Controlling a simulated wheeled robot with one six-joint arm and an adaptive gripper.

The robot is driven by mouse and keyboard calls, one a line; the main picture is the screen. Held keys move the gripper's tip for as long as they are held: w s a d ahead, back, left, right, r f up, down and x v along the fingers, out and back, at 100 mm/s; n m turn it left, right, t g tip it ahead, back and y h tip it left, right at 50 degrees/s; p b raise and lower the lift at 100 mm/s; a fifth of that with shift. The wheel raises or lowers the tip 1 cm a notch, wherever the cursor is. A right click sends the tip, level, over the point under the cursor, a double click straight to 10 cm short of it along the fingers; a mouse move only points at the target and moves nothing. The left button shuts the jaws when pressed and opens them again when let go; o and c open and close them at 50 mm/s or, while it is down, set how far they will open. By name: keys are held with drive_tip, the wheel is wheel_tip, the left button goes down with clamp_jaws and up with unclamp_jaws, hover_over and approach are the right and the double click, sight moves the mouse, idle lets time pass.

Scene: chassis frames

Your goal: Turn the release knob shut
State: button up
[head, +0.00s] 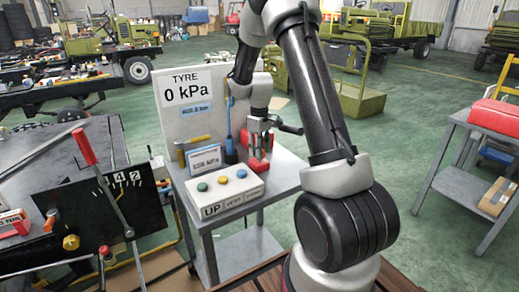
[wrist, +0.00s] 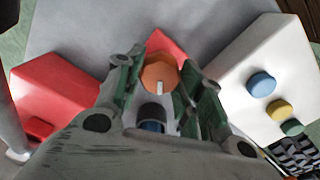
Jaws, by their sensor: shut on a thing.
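The release knob (wrist: 155,72), an orange round knob with a white mark pointing toward the bottom of the picture, sits between the fingers of my gripper (wrist: 160,82) in the wrist view. The green-padded fingers are closed on its two sides. A red part (wrist: 168,43) shows behind the knob. In the head view my gripper (head: 259,142) points down over a red block (head: 256,166) on the grey cart; the knob is hidden there. The white panel (head: 183,125) behind reads "TYRE 0 kPa".
A white box (head: 228,199) with blue, yellow and green buttons stands close to my gripper, left of it in the head view. A red body (wrist: 55,98) lies on the other side in the wrist view. A black bench (head: 75,170) with a red-handled lever stands at left.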

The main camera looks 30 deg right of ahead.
drive_tip(key=m, duration=0.4)
drive_tip(key=shift+m, duration=1.7)
drive_tip(key=o, duration=1)
wheel_tip(320, 180, up, 12)
